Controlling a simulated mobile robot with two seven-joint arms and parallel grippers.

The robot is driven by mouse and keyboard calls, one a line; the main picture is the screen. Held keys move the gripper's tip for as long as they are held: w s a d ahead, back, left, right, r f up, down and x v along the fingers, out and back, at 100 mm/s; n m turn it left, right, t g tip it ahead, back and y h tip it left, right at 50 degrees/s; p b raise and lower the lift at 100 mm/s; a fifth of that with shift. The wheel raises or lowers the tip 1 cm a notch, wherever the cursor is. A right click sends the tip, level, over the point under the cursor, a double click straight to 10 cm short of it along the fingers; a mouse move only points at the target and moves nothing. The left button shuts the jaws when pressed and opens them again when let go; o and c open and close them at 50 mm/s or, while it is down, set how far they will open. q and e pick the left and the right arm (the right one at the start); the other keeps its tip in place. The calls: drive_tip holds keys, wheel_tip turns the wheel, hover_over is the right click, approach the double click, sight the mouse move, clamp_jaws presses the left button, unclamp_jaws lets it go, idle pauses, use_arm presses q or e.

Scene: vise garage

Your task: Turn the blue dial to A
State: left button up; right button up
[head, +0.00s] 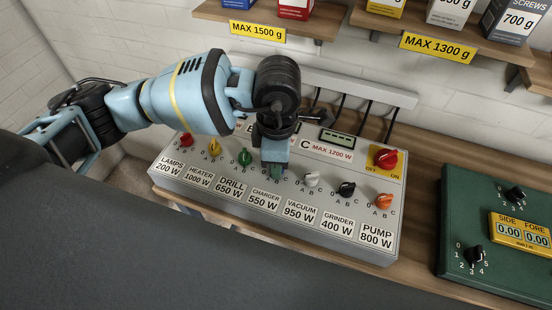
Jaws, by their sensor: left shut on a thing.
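A light grey control panel (210,184) holds a row of coloured dials above labelled plates. My left gripper (274,170) comes down from above at the dial over the "CHARGER 550 W" label (265,199). It is shut on that dial, and the gripper hides most of it, so its colour and pointing direction cannot be read. No other dial in the row is blue, so this fits the blue dial. My right gripper is not in view.
Close by are the green drill dial (245,157) and the white vacuum dial (311,179). A red switch (385,159) sits at the panel's upper right. A green box (480,210) with black knobs stands to the right. Shelves (285,24) with boxes hang above.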

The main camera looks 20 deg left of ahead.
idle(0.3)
use_arm(q)
drive_tip(key=o, duration=1)
wheel_tip(320, 180, up, 6)
drive_tip(key=shift+r, duration=0.95)
